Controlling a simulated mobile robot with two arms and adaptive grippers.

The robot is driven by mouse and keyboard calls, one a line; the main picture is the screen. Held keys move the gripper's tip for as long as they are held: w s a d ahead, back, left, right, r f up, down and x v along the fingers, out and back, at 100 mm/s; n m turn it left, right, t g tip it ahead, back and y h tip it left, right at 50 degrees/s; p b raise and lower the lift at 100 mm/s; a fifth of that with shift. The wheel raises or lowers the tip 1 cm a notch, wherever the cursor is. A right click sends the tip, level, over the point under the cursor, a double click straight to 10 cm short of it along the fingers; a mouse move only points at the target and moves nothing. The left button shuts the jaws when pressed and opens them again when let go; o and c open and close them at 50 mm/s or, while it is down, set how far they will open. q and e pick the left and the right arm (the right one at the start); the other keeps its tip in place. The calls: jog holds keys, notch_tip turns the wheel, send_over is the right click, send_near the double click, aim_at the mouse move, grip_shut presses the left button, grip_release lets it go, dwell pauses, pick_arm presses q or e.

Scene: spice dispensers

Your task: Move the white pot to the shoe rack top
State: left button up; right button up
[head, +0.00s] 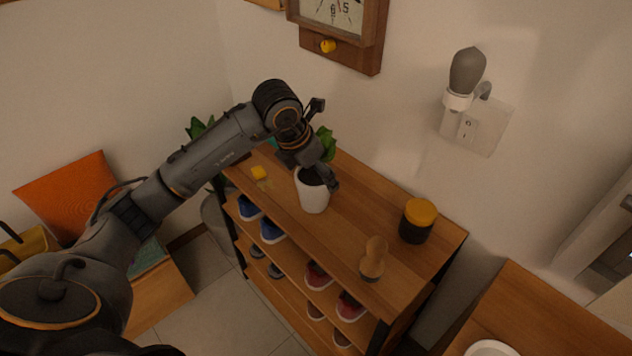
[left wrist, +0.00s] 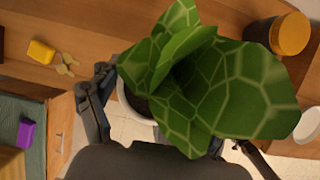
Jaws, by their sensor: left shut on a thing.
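The white pot (head: 312,194) with a green leafy plant appears upright over the wooden top of the shoe rack (head: 345,222), towards its left half. My left gripper (head: 319,177) is shut on the pot near its rim, with the arm reaching in from the left. In the left wrist view the large leaves (left wrist: 215,85) hide most of the pot, and only part of its white rim (left wrist: 123,98) shows between the fingers. I cannot tell whether the pot's base touches the rack top. My right gripper is not in view.
Shoes (head: 271,231) fill the lower shelves. A wall clock (head: 338,35) hangs behind.

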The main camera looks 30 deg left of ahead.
aim_at(316, 184)
pick_arm(q)
jog(key=shift+w+f, duration=0.15)
jog(key=shift+w, duration=0.05)
jog(key=shift+w+a+f+p, duration=0.15)
jog(key=shift+f+p, duration=0.1)
jog(key=shift+f, duration=0.65)
jog(key=shift+w+a+f+p, duration=0.1)
jog(key=shift+f+p, duration=0.1)
jog(key=shift+f, duration=0.7)
jog(key=shift+d+f, duration=0.1)
jog(key=shift+f, duration=0.1)
jog(key=o, duration=1.7)
jog(key=shift+s, duration=0.1)
jog(key=shift+r, duration=0.15)
jog(key=v, duration=1.2)
jog(key=shift+b, duration=0.4)
